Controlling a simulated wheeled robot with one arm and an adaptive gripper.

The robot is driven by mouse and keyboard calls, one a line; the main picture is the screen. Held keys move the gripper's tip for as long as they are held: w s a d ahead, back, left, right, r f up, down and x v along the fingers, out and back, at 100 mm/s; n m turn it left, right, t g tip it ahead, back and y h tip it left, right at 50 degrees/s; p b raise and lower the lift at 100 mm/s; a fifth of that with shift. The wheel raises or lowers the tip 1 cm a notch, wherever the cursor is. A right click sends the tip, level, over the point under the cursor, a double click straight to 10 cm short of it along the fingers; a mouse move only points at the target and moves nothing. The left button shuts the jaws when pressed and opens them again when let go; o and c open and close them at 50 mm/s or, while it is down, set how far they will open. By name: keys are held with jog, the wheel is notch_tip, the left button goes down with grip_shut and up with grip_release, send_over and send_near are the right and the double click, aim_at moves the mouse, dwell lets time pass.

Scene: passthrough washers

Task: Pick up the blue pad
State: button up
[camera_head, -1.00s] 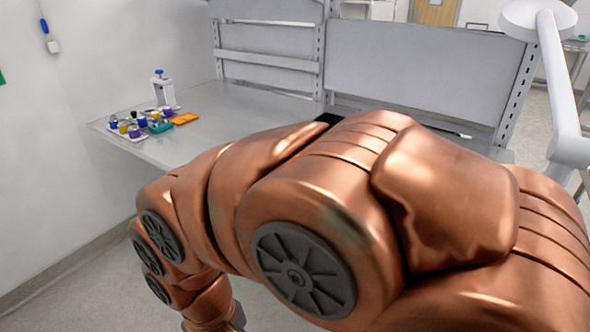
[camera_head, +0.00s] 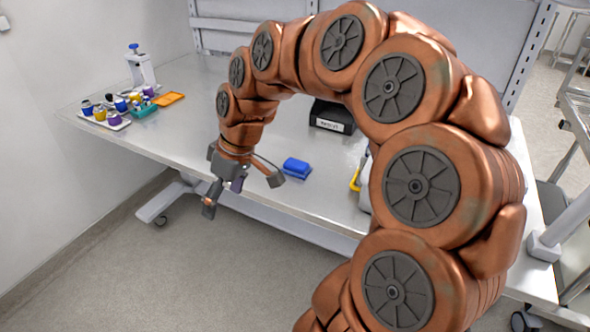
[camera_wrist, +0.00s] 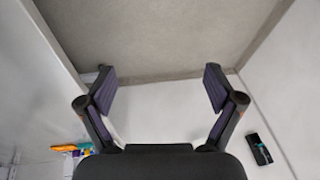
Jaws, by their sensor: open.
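The blue pad (camera_head: 297,167) lies flat on the grey metal table near its front edge, in the middle of the head view. My gripper (camera_head: 226,198) hangs at the table's front edge, to the left of the pad and apart from it. In the wrist view my gripper (camera_wrist: 160,88) is open with its two fingers spread and nothing between them. The pad cannot be made out in the wrist view.
The table (camera_head: 215,75) carries a tray with several coloured jars (camera_head: 105,115) at left, a white stand (camera_head: 140,66), an orange tray (camera_head: 169,98) and a teal rack (camera_head: 144,111). A black labelled box (camera_head: 331,117) stands behind the pad. A yellow-handled item (camera_head: 356,178) lies right.

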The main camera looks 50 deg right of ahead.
jog(key=w+d+f+t, duration=0.1)
jog(key=w+d+t, duration=0.35)
jog(key=d, duration=0.95)
jog(key=h, duration=0.1)
send_near(297, 163)
jog(key=shift+w+a+f+m+b, duration=0.45)
jog(key=shift+w+a+f, duration=0.35)
jog(key=shift+w, duration=0.1)
jog(key=shift+d+f, duration=0.2)
jog(key=shift+d, duration=0.05)
jog(key=shift+d+p+x, duration=0.1)
jog(key=shift+p+x, duration=0.75)
jog(key=shift+x, duration=1.05)
jog(key=shift+d+p+x, duration=0.15)
jog(key=shift+p+x, duration=0.65)
jog(key=shift+x, duration=1.05)
jog(key=shift+s+f, duration=0.15)
jog(key=c, duration=1.2)
